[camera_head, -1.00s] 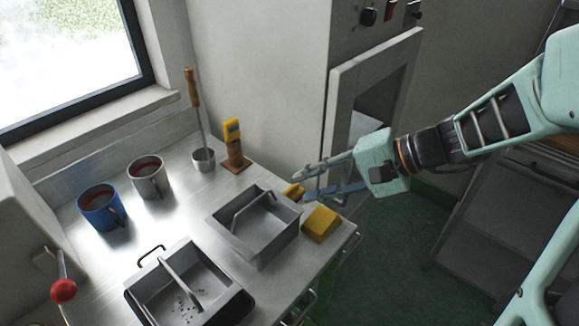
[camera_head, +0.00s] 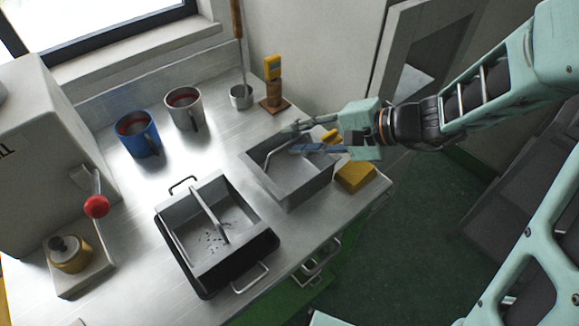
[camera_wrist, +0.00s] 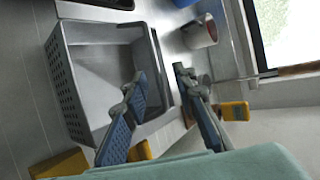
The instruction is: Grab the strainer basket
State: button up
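The strainer basket (camera_head: 292,190) is a grey metal box with a thin bar handle. It stands on the steel counter, right of centre in the head view. In the wrist view the basket (camera_wrist: 85,85) shows small holes in its left wall. My gripper (camera_head: 289,140) is above the basket's back right part, its fingers pointing left. In the wrist view my gripper (camera_wrist: 161,78) is open, with a clear gap between its two blue-padded fingers. One finger overlaps the basket's inside and the other lies beyond its right wall. The fingers hide part of the basket and its handle.
A second grey basket in a black tray (camera_head: 240,265) stands to the left. A yellow block (camera_head: 355,177) lies by the basket's right side. A blue mug (camera_head: 138,135), a grey mug (camera_head: 184,110) and a yellow-topped device (camera_head: 272,85) stand behind.

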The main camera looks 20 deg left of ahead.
jog(key=shift+a+f, duration=0.25)
jog(key=shift+a, duration=0.1)
jog(key=shift+c, duration=0.4)
grip_shut()
